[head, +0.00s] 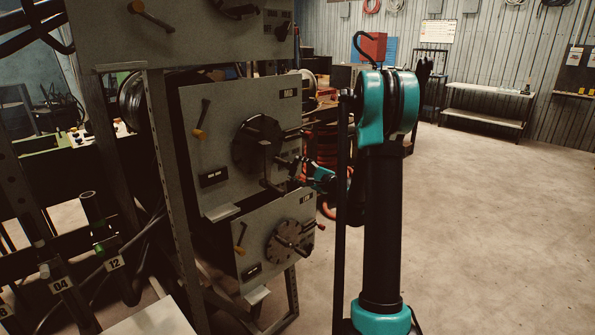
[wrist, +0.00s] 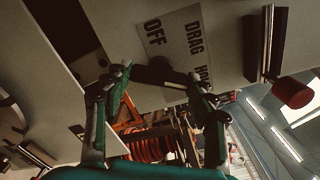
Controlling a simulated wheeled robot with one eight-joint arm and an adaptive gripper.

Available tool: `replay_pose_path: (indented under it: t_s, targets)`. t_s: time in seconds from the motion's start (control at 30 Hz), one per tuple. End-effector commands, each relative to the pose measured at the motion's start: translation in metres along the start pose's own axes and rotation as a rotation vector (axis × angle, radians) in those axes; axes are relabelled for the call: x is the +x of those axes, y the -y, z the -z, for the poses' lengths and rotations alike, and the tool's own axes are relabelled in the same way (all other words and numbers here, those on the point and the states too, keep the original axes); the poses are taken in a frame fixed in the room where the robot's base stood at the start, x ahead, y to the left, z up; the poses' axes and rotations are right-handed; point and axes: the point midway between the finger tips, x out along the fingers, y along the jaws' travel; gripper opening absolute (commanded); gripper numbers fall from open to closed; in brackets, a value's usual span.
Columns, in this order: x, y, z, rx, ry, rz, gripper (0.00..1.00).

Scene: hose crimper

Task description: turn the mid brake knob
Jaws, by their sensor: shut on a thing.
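The middle grey crimper unit (head: 225,150) shows in the head view, with a large dark disc (head: 258,143) on its face. My gripper (head: 291,162) is at the right side of this face, at about the height of the disc's lower half. In the wrist view the dark brake knob (wrist: 156,69) sits beside a white label (wrist: 178,42) reading OFF, DRAG and a partly covered third word. My gripper (wrist: 157,77) has its teal fingers on either side of the knob and is shut on it. The fingertips hide the knob's sides, and its exact angle cannot be told.
A similar lower unit (head: 280,243) sits below, and another upper unit (head: 180,35) above. A red-ended handle (wrist: 292,93) sticks out to the right in the wrist view. Numbered tubes stand at left. Open floor (head: 480,220) lies to the right.

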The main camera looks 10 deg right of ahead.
Motion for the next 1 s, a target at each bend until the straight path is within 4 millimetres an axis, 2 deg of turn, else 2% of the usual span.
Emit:
replay_pose_path:
  t_s: [0.03, 0.17, 0.2, 0.57, 0.67, 1.0]
  targets:
    - [-0.001, 0.000, 0.001, 0.000, -0.001, -0.001, 0.60]
    - [-0.001, 0.000, 0.000, 0.000, -0.001, 0.000, 0.76]
    - [0.000, 0.000, 0.000, 0.000, -0.001, 0.000, 0.78]
    - [-0.005, 0.000, 0.001, -0.001, -0.001, 0.000, 0.78]
    - [-0.016, 0.000, 0.001, -0.001, -0.002, 0.001, 0.78]
    - [-0.084, 0.000, 0.001, 0.000, -0.004, 0.002, 0.78]
